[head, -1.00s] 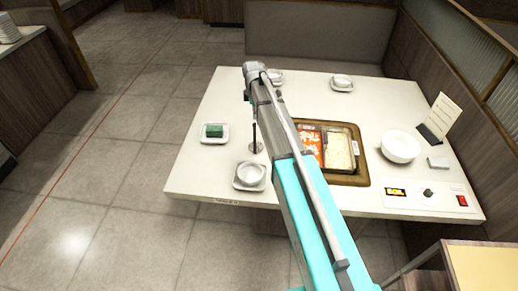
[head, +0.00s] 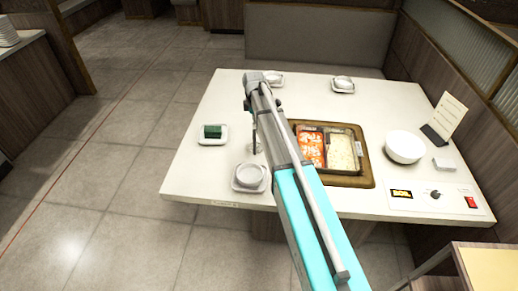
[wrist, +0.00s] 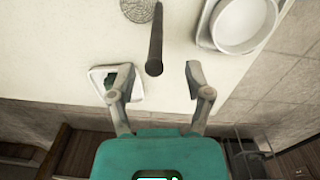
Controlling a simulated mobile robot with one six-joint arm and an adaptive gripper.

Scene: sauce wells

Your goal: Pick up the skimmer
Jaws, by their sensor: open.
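The skimmer (wrist: 156,38) shows in the wrist view as a dark, round handle pointing toward the camera, with a round mesh head (wrist: 138,10) at the top edge. Its handle end is just ahead of my gripper (wrist: 152,82), roughly between the fingertips and apart from both. My gripper is open and empty. In the head view my arm covers much of this spot. A thin dark upright (head: 254,137), apparently the skimmer handle, shows just left of the arm over the white table.
A dish with a green block (head: 213,132) and a bowl on a saucer (head: 250,178) stand at the table's left side. The split pot (head: 350,150) with red and pale broth is right of my arm. A white bowl (head: 405,147) and card stand (head: 442,120) are farther right.

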